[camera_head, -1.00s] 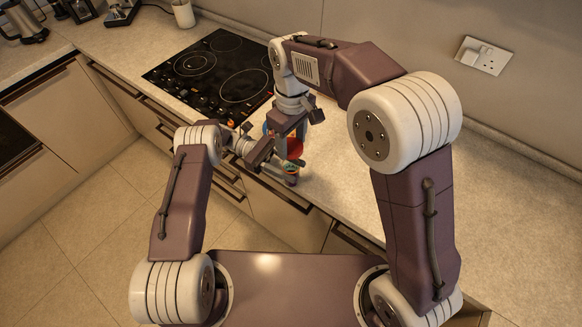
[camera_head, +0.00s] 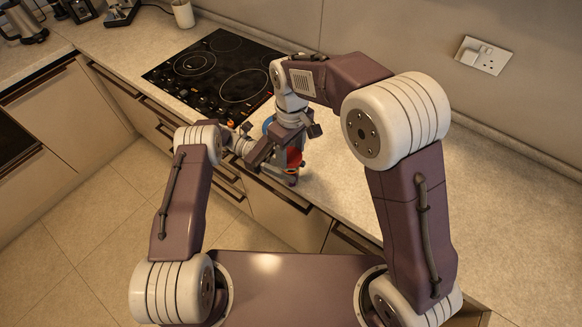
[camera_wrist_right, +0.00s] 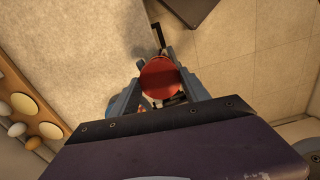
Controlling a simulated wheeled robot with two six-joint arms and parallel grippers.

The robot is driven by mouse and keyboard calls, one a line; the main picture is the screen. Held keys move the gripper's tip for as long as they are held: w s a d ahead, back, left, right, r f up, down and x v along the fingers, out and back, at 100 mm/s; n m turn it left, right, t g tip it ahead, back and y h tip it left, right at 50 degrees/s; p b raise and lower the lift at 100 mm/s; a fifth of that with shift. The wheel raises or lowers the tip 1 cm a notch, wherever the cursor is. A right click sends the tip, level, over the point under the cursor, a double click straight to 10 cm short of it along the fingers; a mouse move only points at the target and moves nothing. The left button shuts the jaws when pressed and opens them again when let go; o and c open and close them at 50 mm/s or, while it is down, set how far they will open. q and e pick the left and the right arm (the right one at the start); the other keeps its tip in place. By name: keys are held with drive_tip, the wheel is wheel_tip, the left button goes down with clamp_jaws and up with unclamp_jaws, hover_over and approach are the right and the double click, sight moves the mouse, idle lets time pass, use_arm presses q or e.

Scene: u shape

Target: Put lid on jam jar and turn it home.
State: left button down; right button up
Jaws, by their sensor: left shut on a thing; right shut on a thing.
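The red lid (camera_head: 294,158) is between the fingers of my right gripper (camera_head: 292,150), which is shut on it and points down. The round red top of the lid (camera_wrist_right: 160,78) faces the camera in the right wrist view, with a finger on each side. The jam jar (camera_head: 291,176) is directly below the lid at the counter's front edge, mostly hidden by the grippers. My left gripper (camera_head: 280,170) comes in from the left and is shut on the jar. I cannot tell whether the lid touches the jar rim.
A black hob (camera_head: 215,72) lies behind and left of the grippers. A blue round thing (camera_head: 268,125) is partly hidden behind the right gripper. The counter (camera_head: 345,185) is clear to the right. A wall socket (camera_head: 483,55) is at the back right.

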sight(291, 173)
idle(0.6)
drive_tip(key=shift+f, duration=0.85)
drive_tip(key=shift+f, duration=0.55)
